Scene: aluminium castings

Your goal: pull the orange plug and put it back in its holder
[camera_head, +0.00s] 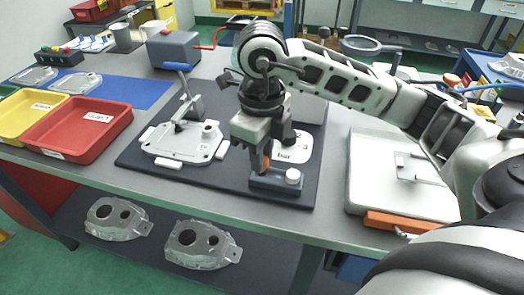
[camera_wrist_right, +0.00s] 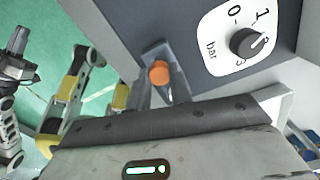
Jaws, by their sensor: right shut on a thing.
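The orange plug (camera_head: 266,164) is between the fingers of my right gripper (camera_head: 264,155), which is shut on it. In the right wrist view the plug's round orange end (camera_wrist_right: 160,73) shows between the grey fingers (camera_wrist_right: 162,88). In the head view the plug is upright just above a low grey block (camera_head: 276,184) with a white knob (camera_head: 292,175). I cannot tell whether the plug touches the block or sits in it. What looks like my left gripper (camera_wrist_right: 17,50) shows small at the left of the right wrist view, its jaws unclear.
Behind the gripper is a dial panel marked bar (camera_head: 295,149). Red (camera_head: 82,112) and yellow trays are further left. A pale flat case (camera_head: 375,165) stands right.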

